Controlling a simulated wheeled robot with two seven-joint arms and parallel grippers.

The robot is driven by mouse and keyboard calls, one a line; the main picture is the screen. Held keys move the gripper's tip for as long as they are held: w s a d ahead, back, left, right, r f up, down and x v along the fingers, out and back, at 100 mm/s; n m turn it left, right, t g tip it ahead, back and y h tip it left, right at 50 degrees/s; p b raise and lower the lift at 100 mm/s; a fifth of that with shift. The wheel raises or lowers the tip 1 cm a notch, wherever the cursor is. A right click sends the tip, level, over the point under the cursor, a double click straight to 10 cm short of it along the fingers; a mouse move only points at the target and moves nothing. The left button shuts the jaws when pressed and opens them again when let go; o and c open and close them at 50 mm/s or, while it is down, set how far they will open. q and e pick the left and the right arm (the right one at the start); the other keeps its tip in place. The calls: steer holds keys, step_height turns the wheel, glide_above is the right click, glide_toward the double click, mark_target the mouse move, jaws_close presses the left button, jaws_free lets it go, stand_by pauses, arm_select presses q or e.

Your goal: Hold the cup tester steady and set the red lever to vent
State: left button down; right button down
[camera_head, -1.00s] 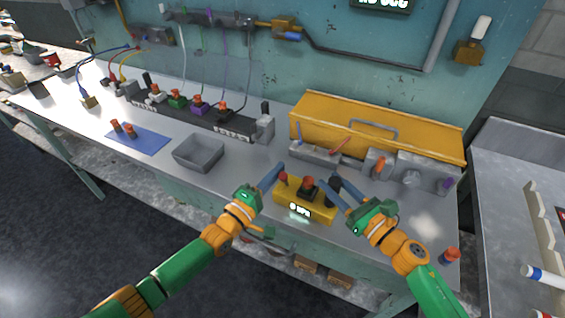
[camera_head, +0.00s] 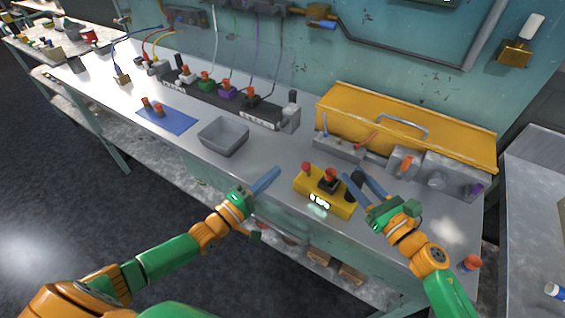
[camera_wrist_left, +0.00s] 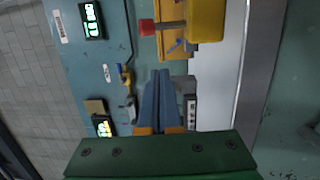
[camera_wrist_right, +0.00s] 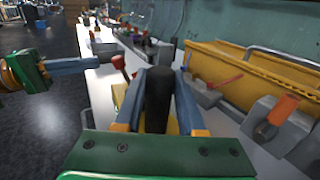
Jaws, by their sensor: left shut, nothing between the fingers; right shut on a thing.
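The cup tester is a yellow box (camera_head: 340,208) with a lit display, near the bench's front edge. Its red lever (camera_head: 306,169) stands at its left end; a red knob also shows in the left wrist view (camera_wrist_left: 146,27). I cannot tell the lever's setting. A dark cup with a red-orange top (camera_head: 330,175) sits mid-box. My right gripper (camera_head: 354,178) is shut on the black post at the tester's right end, seen between the fingers in the right wrist view (camera_wrist_right: 158,92). My left gripper (camera_head: 278,169) is shut, empty, left of the lever and apart from it.
A grey bin (camera_head: 223,138) and a blue mat (camera_head: 168,120) with two red-topped pieces lie to the left. A yellow toolbox (camera_head: 400,125) stands behind, with a row of grey fixtures (camera_head: 435,178) before it. A loose red-orange capped piece (camera_head: 470,263) is at the front right.

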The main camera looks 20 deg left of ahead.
arm_select(q)
steer(key=shift+s+a, duration=0.1)
steer(key=shift+s, duration=0.15)
steer(key=shift+f, duration=0.1)
arm_select(e)
steer(key=shift+c, duration=2.1)
jaws_free()
